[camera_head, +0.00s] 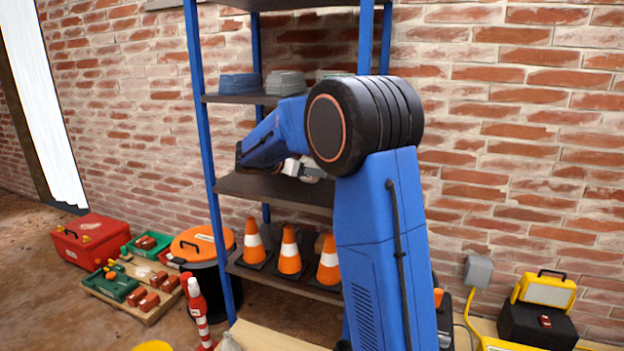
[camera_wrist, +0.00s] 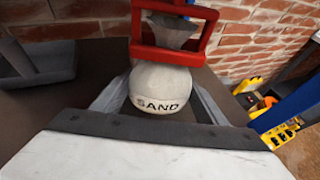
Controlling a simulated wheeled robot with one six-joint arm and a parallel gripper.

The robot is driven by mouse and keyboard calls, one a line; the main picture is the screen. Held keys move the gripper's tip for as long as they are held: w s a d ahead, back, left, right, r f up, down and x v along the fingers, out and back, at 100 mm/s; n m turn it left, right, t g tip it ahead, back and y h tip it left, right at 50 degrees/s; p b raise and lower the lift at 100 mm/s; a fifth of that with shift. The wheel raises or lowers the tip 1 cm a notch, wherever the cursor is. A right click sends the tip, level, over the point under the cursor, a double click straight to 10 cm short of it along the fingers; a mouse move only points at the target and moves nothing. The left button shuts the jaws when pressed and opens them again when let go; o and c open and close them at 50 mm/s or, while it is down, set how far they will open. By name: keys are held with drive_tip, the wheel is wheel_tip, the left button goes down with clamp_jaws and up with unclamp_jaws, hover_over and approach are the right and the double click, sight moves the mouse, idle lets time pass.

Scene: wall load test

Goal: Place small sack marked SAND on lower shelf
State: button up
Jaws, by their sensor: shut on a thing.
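The small whitish sack marked SAND (camera_wrist: 160,90) is upright between the two grey fingers of my gripper (camera_wrist: 157,98) in the wrist view. The fingers are shut on its sides. A red frame (camera_wrist: 145,50) surrounds its grey top. In the head view my gripper (camera_head: 297,168) is over the dark, bare-looking shelf board (camera_head: 262,190) of the blue rack, partly hidden by my arm. A dark surface lies under the sack in the wrist view; I cannot tell whether the sack touches it.
A grey tray-like thing (camera_wrist: 40,62) sits left of the sack. Blue and grey items (camera_head: 240,84) stand on the board above, orange cones (camera_head: 290,252) on the board below. A rack post (camera_head: 202,130) is near my arm. A toolbox (camera_head: 90,240) and bin stand on the floor.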

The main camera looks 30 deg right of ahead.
drive_tip(key=shift+w+d, duration=0.2)
drive_tip(key=shift+d, duration=0.55)
drive_tip(key=shift+d+f, duration=0.2)
drive_tip(key=shift+f, duration=1.55)
drive_tip(key=shift+f, duration=0.15)
drive_tip(key=o, duration=1.5)
drive_tip(key=shift+o, duration=0.2)
